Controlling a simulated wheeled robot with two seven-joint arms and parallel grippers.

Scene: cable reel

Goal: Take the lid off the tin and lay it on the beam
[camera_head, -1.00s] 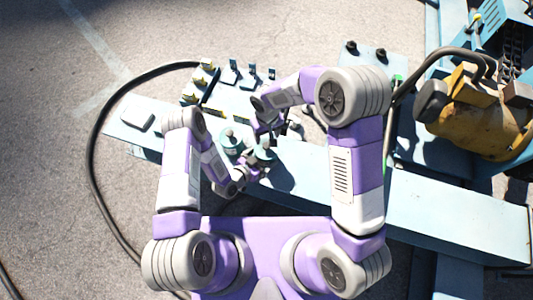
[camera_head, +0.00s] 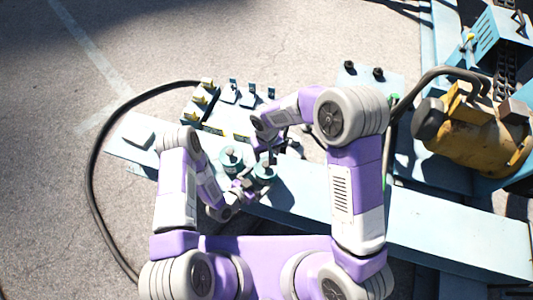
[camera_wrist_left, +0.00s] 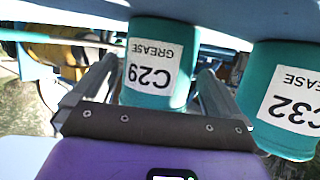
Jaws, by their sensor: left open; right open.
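Two teal grease tins stand side by side on the pale blue beam (camera_head: 420,228). The left tin (camera_head: 231,165) and the right tin (camera_head: 265,176) each show a grey knob on top. My left gripper (camera_head: 250,184) is open at the right tin. In the left wrist view, which is upside down, the tin labelled C29 (camera_wrist_left: 154,65) sits between the open fingers (camera_wrist_left: 155,85), with gaps at its sides. The tin labelled C32 (camera_wrist_left: 290,100) stands outside them. My right gripper (camera_head: 277,143) is open just behind the right tin, partly hidden by its arm.
A plate with several yellow and blue clips (camera_head: 215,105) lies behind the tins. A black cable (camera_head: 93,175) loops around the left. A yellow motor (camera_head: 470,140) stands at right. The beam right of my right arm is clear.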

